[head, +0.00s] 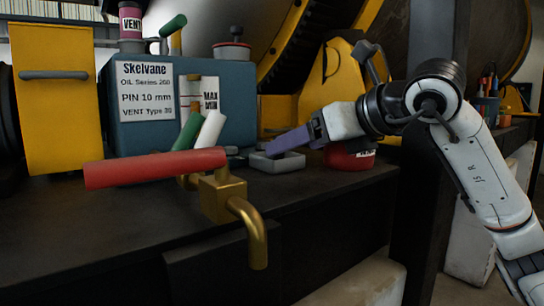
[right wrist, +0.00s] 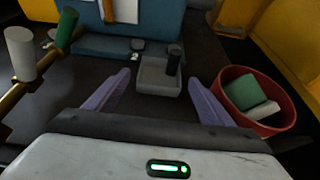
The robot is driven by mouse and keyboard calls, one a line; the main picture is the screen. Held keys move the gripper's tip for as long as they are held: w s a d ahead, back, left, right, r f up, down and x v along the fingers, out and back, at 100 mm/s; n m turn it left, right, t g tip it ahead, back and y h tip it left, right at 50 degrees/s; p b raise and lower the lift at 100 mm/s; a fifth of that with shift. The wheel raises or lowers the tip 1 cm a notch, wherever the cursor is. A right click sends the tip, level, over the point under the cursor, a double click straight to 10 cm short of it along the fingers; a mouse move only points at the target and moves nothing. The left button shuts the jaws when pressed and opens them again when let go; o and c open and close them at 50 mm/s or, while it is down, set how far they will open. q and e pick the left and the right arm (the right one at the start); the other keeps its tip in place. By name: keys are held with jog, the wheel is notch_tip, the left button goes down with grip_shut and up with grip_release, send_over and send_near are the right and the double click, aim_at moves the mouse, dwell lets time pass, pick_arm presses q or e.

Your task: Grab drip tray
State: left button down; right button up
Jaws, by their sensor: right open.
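The drip tray, a small grey square tray (head: 278,166), sits on the dark bench in front of the blue machine. In the right wrist view the tray (right wrist: 158,90) lies ahead, with a short dark cylinder (right wrist: 174,60) at its right side; I cannot tell whether it stands in the tray or hangs over it. My right gripper (head: 282,143) comes in from the right with purple fingers. In the right wrist view the gripper (right wrist: 160,78) is open, its fingers apart on either side of the tray and not visibly touching it. My left gripper is not in view.
A red bin (right wrist: 257,98) with green and white pieces stands close to the right finger. A brass valve (head: 222,195) with a long red handle (head: 155,168) juts out at the bench's front, left of the tray. The blue machine (head: 235,90) closes off the back.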

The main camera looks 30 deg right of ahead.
jog(key=p+x, duration=0.1)
jog(key=x, duration=0.6)
jog(key=shift+r, duration=0.1)
jog(key=c, duration=1)
